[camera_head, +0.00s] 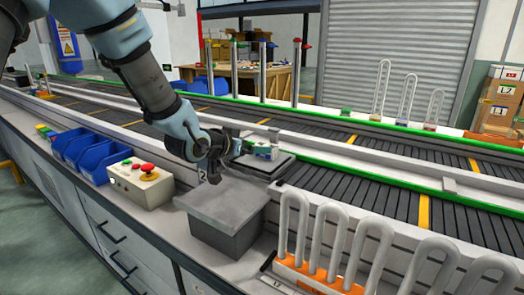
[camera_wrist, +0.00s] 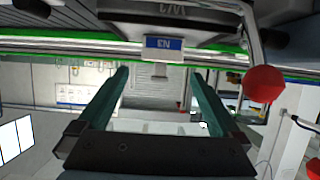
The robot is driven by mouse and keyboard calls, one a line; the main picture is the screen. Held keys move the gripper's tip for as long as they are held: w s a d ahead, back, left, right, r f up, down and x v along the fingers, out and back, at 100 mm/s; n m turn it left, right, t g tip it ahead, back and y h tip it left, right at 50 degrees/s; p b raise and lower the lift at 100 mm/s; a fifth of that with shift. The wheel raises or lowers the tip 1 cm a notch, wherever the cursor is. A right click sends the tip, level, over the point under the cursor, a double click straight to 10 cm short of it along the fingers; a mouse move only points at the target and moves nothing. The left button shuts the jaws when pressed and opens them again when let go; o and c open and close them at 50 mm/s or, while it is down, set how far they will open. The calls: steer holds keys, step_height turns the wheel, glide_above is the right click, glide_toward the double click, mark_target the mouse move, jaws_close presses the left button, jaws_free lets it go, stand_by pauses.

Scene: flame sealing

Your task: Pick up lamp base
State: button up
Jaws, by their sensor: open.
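A small pale block with a blue face (camera_head: 262,151) sits on a dark raised plate (camera_head: 284,166) beside the conveyor; it may be the lamp base, but I cannot tell for sure. A blue-marked block also shows in the wrist view (camera_wrist: 165,44), ahead of and between the fingertips. My gripper (camera_head: 240,149) is just left of the block in the head view. In the wrist view my gripper (camera_wrist: 159,72) is open, with its two dark green fingers apart and nothing between them. Whether a fingertip touches the block is unclear.
A grey box (camera_head: 228,236) stands below my gripper. A control box with red buttons (camera_head: 139,184) and blue bins (camera_head: 85,155) are to the left. Orange racks of U-shaped glass tubes (camera_head: 320,278) stand at front right. The conveyor (camera_head: 380,183) runs behind.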

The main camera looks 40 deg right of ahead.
steer(key=x, duration=0.4)
steer(key=shift+d+f+p, duration=0.15)
steer(key=shift+d+p, duration=0.05)
steer(key=shift+p, duration=0.1)
steer(key=shift+f+p+x, duration=0.2)
steer(key=shift+p+x, duration=0.25)
steer(key=shift+x, duration=0.9)
steer(key=shift+f+p+x, duration=0.2)
steer(key=shift+p+x, duration=0.25)
steer(key=shift+x, duration=0.85)
steer(key=shift+w+a, duration=0.1)
steer(key=shift+a, duration=0.05)
steer(key=c, duration=1.1)
